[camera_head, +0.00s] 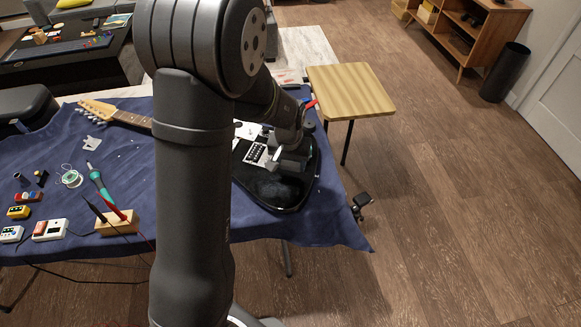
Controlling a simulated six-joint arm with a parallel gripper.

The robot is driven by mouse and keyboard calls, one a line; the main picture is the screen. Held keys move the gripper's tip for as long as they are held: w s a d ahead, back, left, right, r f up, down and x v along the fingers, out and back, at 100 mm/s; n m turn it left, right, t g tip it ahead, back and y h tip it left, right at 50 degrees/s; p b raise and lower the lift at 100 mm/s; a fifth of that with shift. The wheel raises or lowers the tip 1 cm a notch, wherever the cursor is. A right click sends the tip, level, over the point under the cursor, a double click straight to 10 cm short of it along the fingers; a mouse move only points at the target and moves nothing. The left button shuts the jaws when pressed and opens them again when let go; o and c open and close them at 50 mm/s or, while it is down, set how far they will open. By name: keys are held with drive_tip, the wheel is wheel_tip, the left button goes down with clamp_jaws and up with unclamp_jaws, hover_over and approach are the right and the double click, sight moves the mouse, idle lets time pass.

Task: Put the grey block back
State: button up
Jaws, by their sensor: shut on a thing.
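My gripper (283,158) is over the black guitar body (272,190) on the blue cloth. It is shut on a small pale grey piece, which I take to be the grey block. The arm and fingers hide most of this piece, and its edges are too small to make out. I cannot tell whether it touches the guitar. A white plate with a dark pickup (255,152) shows on the body just left of the gripper. The guitar's headstock (97,108) is at the left, and my arm covers much of the neck.
A soldering iron stand (118,222), a solder spool (71,178) and several small pedals (50,229) lie on the cloth at left. A wooden stool (350,90) stands beyond the table's right end. The floor at right is mostly clear.

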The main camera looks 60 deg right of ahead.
drive_tip(key=shift+f, duration=1.25)
drive_tip(key=shift+f, duration=0.1)
drive_tip(key=o, duration=1)
drive_tip(key=shift+o, duration=0.2)
wheel_tip(320, 180, up, 12)
drive_tip(key=a, duration=0.1)
drive_tip(key=shift+s+a, duration=0.2)
drive_tip(key=shift+s, duration=0.1)
drive_tip(key=f, duration=0.4)
drive_tip(key=d+f, duration=0.1)
drive_tip(key=f, duration=0.7)
drive_tip(key=shift+w+d, duration=0.2)
drive_tip(key=shift+w, duration=0.05)
drive_tip(key=shift+r, duration=1.4)
